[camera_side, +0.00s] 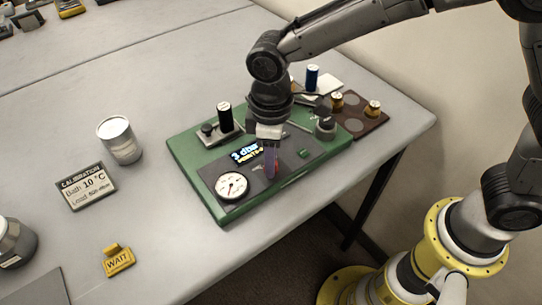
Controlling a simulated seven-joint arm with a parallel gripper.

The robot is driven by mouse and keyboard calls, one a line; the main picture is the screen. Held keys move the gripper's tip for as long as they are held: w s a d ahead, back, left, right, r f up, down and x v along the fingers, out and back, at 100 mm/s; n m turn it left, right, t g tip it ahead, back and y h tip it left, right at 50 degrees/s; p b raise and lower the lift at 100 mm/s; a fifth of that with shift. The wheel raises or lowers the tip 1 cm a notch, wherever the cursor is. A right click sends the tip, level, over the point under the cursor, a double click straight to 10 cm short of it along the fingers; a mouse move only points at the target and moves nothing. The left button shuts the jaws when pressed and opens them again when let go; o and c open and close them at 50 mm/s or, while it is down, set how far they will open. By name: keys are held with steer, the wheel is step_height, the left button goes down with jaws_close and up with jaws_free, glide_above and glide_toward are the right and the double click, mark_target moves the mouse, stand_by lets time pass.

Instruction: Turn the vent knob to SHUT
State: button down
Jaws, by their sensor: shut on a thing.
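A green instrument case (188,163) lies on the grey table. Its dark panel (212,177) carries a round white gauge (232,186) and a small lit display (246,153) that seems to read 3 dbar. My gripper (270,174) points down over the panel, right of the gauge, with its fingertips at the panel surface. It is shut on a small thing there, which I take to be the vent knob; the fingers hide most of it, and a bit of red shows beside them. I cannot read the knob's setting or any SHUT mark.
A brown tray (376,126) with brass weights (373,108) is at right. A white can (119,139), a calibration sign (87,186) and a yellow WAIT tag (118,261) lie left.

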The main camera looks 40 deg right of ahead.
steer(key=shift+r+n, duration=0.1)
steer(key=shift+n, duration=0.8)
steer(key=c, duration=0.6)
jaws_free()
step_height(320, 180, up, 14)
steer(key=shift+f, duration=0.1)
